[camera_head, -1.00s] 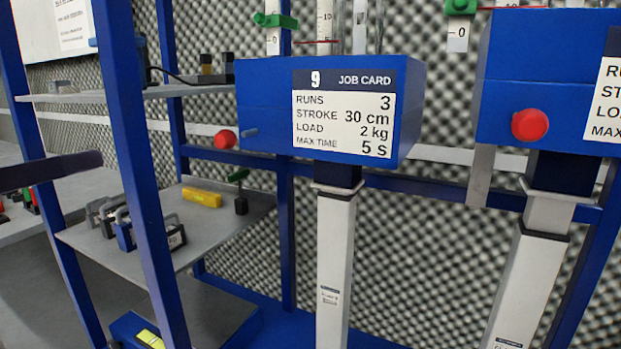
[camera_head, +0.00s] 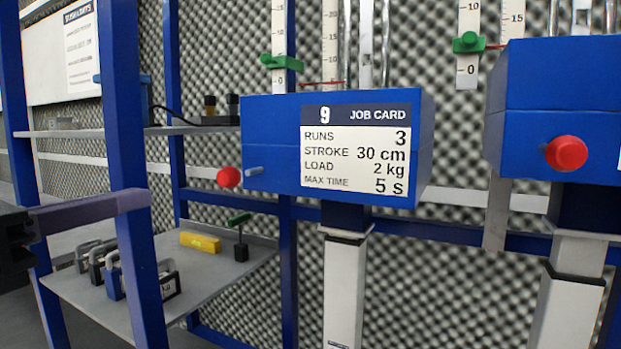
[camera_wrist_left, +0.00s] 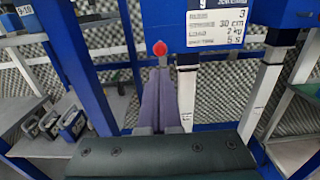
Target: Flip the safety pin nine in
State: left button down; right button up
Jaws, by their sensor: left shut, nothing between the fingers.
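The blue box numbered 9 (camera_head: 270,150) carries a white job card (camera_head: 356,160) on its front. A small grey pin (camera_head: 254,171) sticks out at its lower left, beside a red round knob (camera_head: 229,178). I cannot tell for sure which part is safety pin nine. In the left wrist view the red knob (camera_wrist_left: 159,48) shows just beyond the fingertips. My left gripper (camera_head: 148,198) has purple fingers and comes in from the left, left of the knob and apart from it. In the wrist view its fingers (camera_wrist_left: 160,75) are together and empty. My right gripper is not in view.
A blue upright post (camera_head: 125,120) stands at the left, close to my left fingers. A grey shelf (camera_head: 205,275) holds padlock-shaped weights (camera_head: 112,275), a yellow level (camera_head: 200,242) and a green-handled tool (camera_head: 240,235). A second blue box with a red knob (camera_head: 566,153) stands at the right.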

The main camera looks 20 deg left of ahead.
aim_at(222, 179)
pick_arm(q)
jog(key=w, duration=0.7)
jog(key=w+d+p, duration=0.1)
jog(key=w, duration=0.2)
jog(key=shift+w, duration=0.3)
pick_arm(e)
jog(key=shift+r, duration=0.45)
